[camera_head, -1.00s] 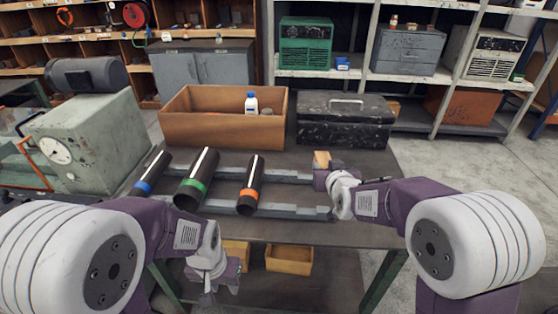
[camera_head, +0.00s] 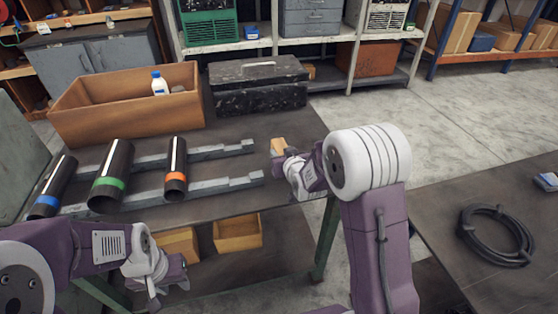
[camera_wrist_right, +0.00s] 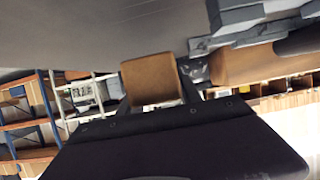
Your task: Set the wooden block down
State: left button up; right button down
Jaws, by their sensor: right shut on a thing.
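The wooden block (camera_head: 279,145) is a small light-brown block at the right end of the workbench (camera_head: 225,205) in the head view. My right gripper (camera_head: 280,156) is shut on it. In the right wrist view the block (camera_wrist_right: 150,80) sits at the gripper's tip, beyond the dark gripper body. I cannot tell whether the block touches the bench. My left gripper (camera_head: 165,290) hangs low in front of the bench, empty as far as I see; its fingers are too unclear to judge.
Three dark pipes with blue, green (camera_head: 112,175) and orange bands lie across two grey rails (camera_head: 215,188). A wooden crate (camera_head: 125,110) and black toolbox (camera_head: 258,85) stand behind. Another table (camera_head: 450,185) at right bears a coiled black cable (camera_head: 495,237). Open floor lies between.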

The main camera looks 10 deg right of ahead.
jog(key=shift+w+d+f, duration=0.2)
jog(key=shift+w+f, duration=0.15)
jog(key=shift+w, duration=0.25)
jog(key=shift+w+d+f, duration=0.2)
jog(key=shift+w+f, duration=0.1)
jog(key=shift+w, duration=0.25)
notch_tip(320, 180, down, 4)
jog(key=shift+r, duration=0.15)
jog(key=shift+f, duration=0.2)
jog(key=shift+b, duration=0.3)
jog(key=shift+s+f, duration=0.1)
jog(key=shift+f, duration=0.05)
jog(key=c, duration=0.8)
grip_release()
jog(key=shift+c, duration=0.2)
